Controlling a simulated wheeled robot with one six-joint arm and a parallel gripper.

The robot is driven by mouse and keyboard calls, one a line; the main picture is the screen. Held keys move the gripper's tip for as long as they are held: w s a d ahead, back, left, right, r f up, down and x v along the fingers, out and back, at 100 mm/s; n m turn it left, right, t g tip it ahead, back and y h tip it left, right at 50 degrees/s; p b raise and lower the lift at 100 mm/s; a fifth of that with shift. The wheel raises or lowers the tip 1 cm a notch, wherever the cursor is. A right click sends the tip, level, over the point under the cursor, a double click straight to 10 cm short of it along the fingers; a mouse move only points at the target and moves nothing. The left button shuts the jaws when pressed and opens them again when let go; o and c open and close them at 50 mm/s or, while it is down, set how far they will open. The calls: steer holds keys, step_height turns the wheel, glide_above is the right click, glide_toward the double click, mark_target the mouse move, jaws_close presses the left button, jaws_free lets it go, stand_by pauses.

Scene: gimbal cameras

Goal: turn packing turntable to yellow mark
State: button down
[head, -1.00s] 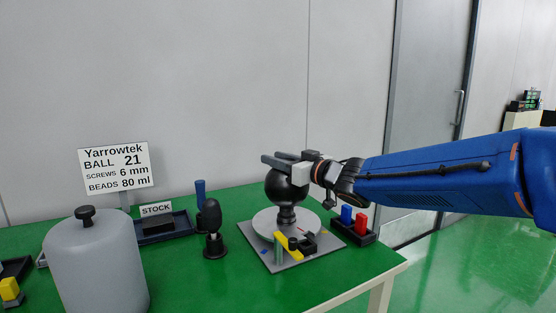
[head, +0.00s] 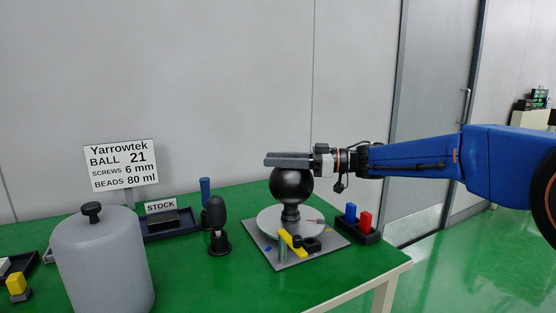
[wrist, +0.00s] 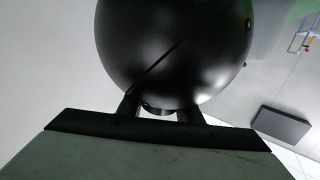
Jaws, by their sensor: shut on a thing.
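The packing turntable is a light grey round disc (head: 266,223) on a square grey base plate (head: 290,260). A black ball (head: 291,186) stands on a short black neck at its middle. My gripper (head: 286,160) comes in from the right and is shut on the ball near its top. The ball (wrist: 175,45) fills the upper middle of the wrist view. A thin red mark (head: 315,221) shows on the disc's right side. A blue mark (head: 268,249) lies on the base plate.
A grey lidded canister (head: 103,262) and a black upright tool (head: 218,226) stand left of the turntable. A tray with blue and red blocks (head: 364,221) stands close on the right. The green table (head: 230,285) is clear in front.

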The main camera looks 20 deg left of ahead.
steer(key=shift+s+d+n+g+h, duration=0.15)
steer(key=shift+n+g+h, duration=0.25)
steer(key=shift+n+g, duration=0.5)
steer(key=shift+s+g, duration=0.1)
steer(key=shift+g, duration=0.2)
steer(key=c, duration=1.3)
jaws_free()
steer(key=v, duration=1.7)
steer(key=shift+d+r, duration=0.1)
steer(key=shift+d, duration=0.05)
